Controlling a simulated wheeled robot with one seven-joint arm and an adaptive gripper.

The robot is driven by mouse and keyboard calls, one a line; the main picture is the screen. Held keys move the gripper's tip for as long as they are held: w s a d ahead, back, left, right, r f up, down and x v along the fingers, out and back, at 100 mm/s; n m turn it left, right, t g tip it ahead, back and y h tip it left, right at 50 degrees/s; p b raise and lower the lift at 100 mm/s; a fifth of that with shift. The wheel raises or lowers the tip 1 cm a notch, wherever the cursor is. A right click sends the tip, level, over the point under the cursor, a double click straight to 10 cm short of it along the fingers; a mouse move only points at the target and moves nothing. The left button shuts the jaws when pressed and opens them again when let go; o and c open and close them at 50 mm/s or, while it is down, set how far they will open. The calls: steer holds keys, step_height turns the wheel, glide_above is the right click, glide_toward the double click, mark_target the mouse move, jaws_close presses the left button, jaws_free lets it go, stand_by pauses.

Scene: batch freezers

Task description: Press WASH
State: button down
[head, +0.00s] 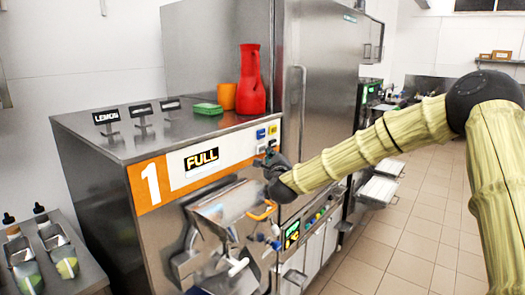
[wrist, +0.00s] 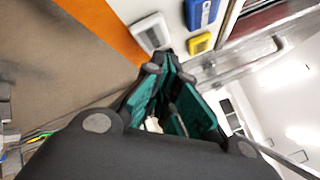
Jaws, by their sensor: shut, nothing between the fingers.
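Machine 1 (head: 172,225) has a front panel with a "FULL" display (head: 201,159) and small buttons at its right end. In the head view I see a blue button (head: 261,133) and a yellow button (head: 273,131). The wrist view shows a blue button (wrist: 202,12), a yellow button (wrist: 199,43) and a pale grey button (wrist: 151,33). Their labels are too small to read, so I cannot tell which is WASH. My gripper (head: 271,158) is shut and empty at the lower edge of the button group. Its fingertips (wrist: 168,62) are close to the grey and yellow buttons; contact is unclear.
A red jug (head: 250,85), an orange cup (head: 227,97) and a green box (head: 206,109) stand on the machine's top. Below the panel are a metal chute (head: 225,205) and an orange handle (head: 263,211). The tiled floor (head: 420,215) at right is open.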

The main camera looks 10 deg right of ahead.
steer(key=shift+w+a+b, duration=0.1)
steer(key=shift+a+b, duration=0.05)
steer(key=shift+b, duration=0.15)
steer(key=shift+w+a, duration=0.15)
steer(key=shift+w, duration=0.05)
steer(key=shift+w+a+b, duration=0.3)
steer(key=shift+w+b, duration=0.1)
steer(key=shift+b, duration=0.2)
stand_by(0.9)
steer(key=shift+s+d, duration=0.1)
steer(key=shift+s, duration=0.05)
steer(key=shift+s+d+b, duration=0.45)
steer(key=shift+s+b, duration=0.1)
steer(key=shift+s, duration=0.05)
stand_by(0.4)
steer(key=s+d+b, duration=0.1)
steer(key=s, duration=0.1)
steer(key=s+d+b, duration=0.1)
steer(key=s+d, duration=0.1)
stand_by(0.5)
